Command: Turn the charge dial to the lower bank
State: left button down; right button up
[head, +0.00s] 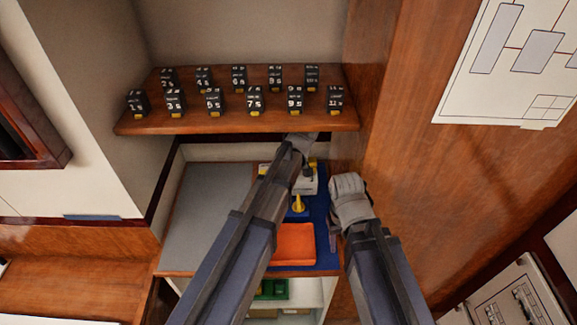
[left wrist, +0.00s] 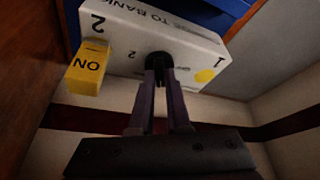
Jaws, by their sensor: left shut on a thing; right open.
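The charge dial's white box (left wrist: 125,30) fills the top of the left wrist view, tilted, with a "2" at one end and a "1" beside a yellow dot at the other. A yellow ON piece (left wrist: 88,68) sticks out near the "2". My left gripper (left wrist: 160,78) is shut on the black dial knob (left wrist: 158,60) at the middle of the face. The fingers hide which way the knob points. In the head view the box (head: 309,182) is partly behind my left arm. My right gripper (head: 338,222) is open, low beside the right wall, its fingers partly hidden.
A wooden shelf (head: 235,124) with several numbered black blocks hangs above the dial. A blue mat (head: 322,240) lies below, with an orange tray (head: 294,243) and a yellow piece (head: 298,203). The grey counter (head: 207,215) to the left is clear. A wooden wall (head: 440,190) stands close on the right.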

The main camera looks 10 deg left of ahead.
pick_arm(q)
jog(key=shift+n, duration=0.4)
jog(key=c, duration=0.9)
grip_release()
